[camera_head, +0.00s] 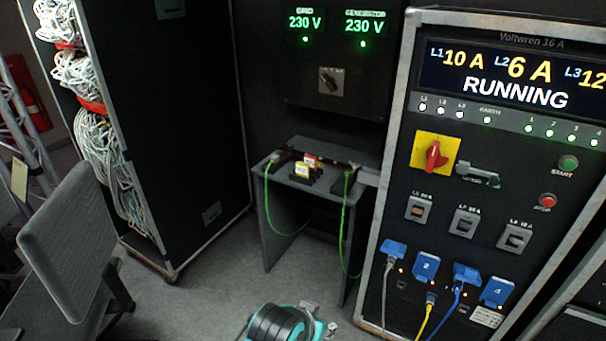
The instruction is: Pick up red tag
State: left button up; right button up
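A small red and white piece (311,159), which may be the red tag, sits on the small dark table (272,203) below the voltage displays. Neither of my grippers shows in the head view, and nothing is seen touching the pieces.
Green cables (344,215) hang from the table's two sides. The power cabinet (395,200) with plugged cables stands right. A black and teal reel-like object (280,325) is on the floor in front.

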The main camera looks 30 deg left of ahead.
aim_at(311, 160)
jog(key=i+j, duration=0.25)
jog(key=j, duration=0.15)
jog(key=i+j, duration=0.25)
jog(key=j, duration=0.2)
jog(key=i+j, duration=0.55)
jog(key=j, duration=0.25)
jog(key=i+j, duration=0.25)
jog(key=j, duration=0.2)
jog(key=i+j, duration=0.25)
jog(key=j, duration=0.15)
jog(key=i+j, duration=0.35)
jog(key=i, duration=0.05)
